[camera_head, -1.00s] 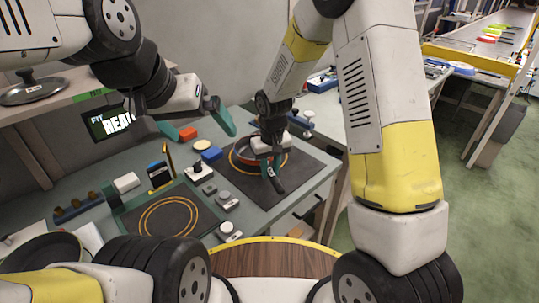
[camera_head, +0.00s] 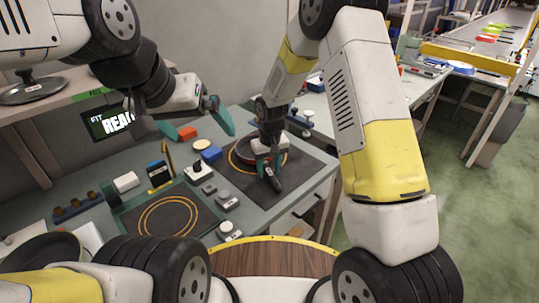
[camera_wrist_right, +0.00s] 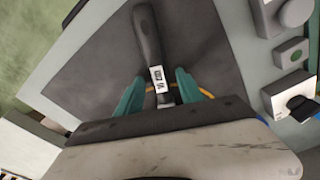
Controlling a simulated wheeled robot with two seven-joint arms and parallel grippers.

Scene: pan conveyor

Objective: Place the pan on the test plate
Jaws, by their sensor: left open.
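A second dark ringed plate (camera_head: 192,205) in a green frame is bare, at the left. My right gripper (camera_wrist_right: 160,88) is over the pan; in the right wrist view its green fingers stand on both sides of the labelled handle (camera_wrist_right: 147,35), with gaps visible. My left gripper (camera_head: 195,125) is open and empty, raised above the back of the counter. I cannot tell which plate is the test plate.
Several knobs and buttons (camera_head: 228,201) stand between the two plates. A black pan (camera_head: 40,252) is at the lower left. A lid (camera_head: 35,91) sits on a shelf at the upper left. A wooden round surface (camera_head: 270,262) is in front.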

